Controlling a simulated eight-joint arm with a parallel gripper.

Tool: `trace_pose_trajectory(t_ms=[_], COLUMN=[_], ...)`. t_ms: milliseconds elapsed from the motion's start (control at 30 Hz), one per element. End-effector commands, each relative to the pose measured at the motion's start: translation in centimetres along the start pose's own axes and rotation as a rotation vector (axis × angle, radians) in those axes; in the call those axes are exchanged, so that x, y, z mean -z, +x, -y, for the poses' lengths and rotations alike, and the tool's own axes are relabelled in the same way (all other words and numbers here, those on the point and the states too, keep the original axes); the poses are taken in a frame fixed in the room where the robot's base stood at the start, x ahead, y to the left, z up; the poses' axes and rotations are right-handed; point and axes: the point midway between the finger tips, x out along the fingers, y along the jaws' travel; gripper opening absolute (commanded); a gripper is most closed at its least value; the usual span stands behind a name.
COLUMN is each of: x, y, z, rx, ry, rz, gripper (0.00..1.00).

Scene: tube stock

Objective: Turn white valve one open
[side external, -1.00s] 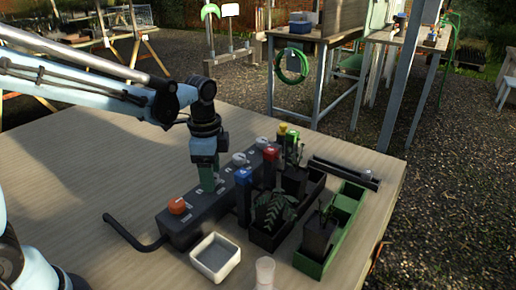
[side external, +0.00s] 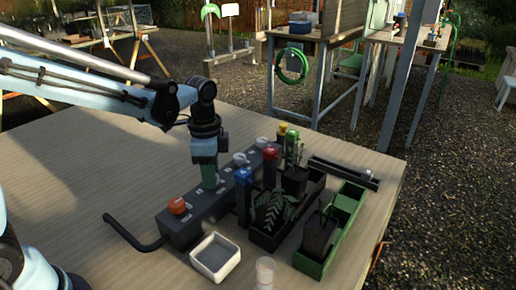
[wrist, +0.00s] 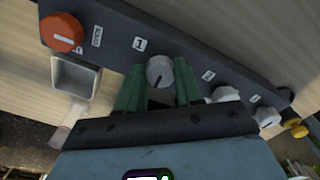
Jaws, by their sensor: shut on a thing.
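White valve one (wrist: 159,71) is a round, pale grey-white knob with a light pointer mark, beside the label "1" (wrist: 140,43) on a dark manifold box (wrist: 110,28). My gripper (wrist: 159,82) points down over it, its two green fingers on either side of the knob, shut on it. In the side external view my gripper (side external: 209,184) reaches the top of the manifold (side external: 190,228), and its fingers hide the knob there. An orange knob (wrist: 62,33) sits at one end of the manifold and shows in the side external view (side external: 177,205).
Two more white knobs (side external: 239,159) (side external: 263,142) follow along the manifold. Blue, red, yellow and green caps, potted plants and trays crowd its right side. A white square dish (side external: 216,257) and a clear cup (side external: 265,272) stand in front. The table (side external: 90,170) is clear at left.

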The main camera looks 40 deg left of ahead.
Motion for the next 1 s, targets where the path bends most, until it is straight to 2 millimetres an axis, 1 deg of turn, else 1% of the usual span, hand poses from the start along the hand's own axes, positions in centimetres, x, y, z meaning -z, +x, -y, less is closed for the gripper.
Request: trace_pose_trajectory(t_ms=[267,1000], x=[0.02,0.07], y=[-0.04,-0.06], z=[-0.02,-0.1], rx=[-0.001,0.0], ry=[-0.179,-0.877], rz=[0.002,0.002], gripper=[0.05,0.05])
